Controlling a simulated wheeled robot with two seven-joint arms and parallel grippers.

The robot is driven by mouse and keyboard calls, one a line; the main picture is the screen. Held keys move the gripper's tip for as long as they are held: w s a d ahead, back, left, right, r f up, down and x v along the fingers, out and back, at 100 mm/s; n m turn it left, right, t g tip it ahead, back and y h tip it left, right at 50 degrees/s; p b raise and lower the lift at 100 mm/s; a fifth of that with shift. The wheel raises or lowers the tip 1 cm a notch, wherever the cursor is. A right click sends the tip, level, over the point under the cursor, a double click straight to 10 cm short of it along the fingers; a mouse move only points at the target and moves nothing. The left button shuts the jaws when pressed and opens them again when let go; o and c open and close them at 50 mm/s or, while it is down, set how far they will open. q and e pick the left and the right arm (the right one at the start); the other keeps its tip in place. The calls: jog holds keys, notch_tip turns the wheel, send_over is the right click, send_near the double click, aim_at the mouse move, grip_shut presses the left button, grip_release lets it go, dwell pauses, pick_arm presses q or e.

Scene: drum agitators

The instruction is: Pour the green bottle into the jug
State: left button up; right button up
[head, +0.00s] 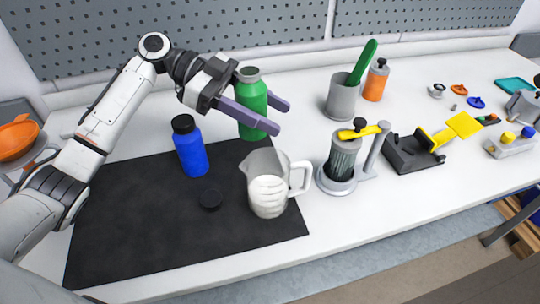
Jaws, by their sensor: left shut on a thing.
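The green bottle (251,97) is upright at the back edge of the black mat, its mouth open with no cap on it. My left gripper (274,115) comes in from the left with its two purple fingers on either side of the bottle, shut on it. I cannot tell whether the base touches the surface. The translucent grey jug (266,190) stands on the mat in front of the bottle, its handle to the right and spout to the left. A black cap (210,198) lies on the mat left of the jug. My right gripper is not in view.
A blue bottle (190,148) with a black cap stands left of the green one. The black mat (150,240) is clear at front left. Behind stand a grey cup (342,98) and an orange bottle (375,82).

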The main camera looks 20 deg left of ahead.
pick_arm(q)
jog(key=shift+r, duration=0.1)
jog(key=shift+s, duration=0.1)
jog(key=shift+d+m+t+y, duration=0.1)
jog(key=shift+m+t+y, duration=0.3)
jog(key=shift+m, duration=0.1)
jog(key=shift+s+d+r+m+t+y, duration=0.1)
jog(key=shift+s+r+m+t+y, duration=0.15)
jog(key=shift+r+m+t+y, duration=0.45)
jog(key=shift+s+d+r+m+t+y, duration=0.1)
jog(key=shift+s+r+m+t+y, duration=0.05)
jog(key=shift+m+t+y, duration=0.15)
jog(key=shift+s+d+f+y, duration=0.1)
jog(key=shift+f+y, duration=0.15)
jog(key=shift+y, duration=0.05)
jog(key=shift+r+m+t+y+b, duration=0.15)
jog(key=shift+m+t+y+b, duration=0.35)
jog(key=shift+m+t+b, duration=0.25)
jog(key=shift+r+t, duration=0.1)
jog(key=shift+t, duration=0.15)
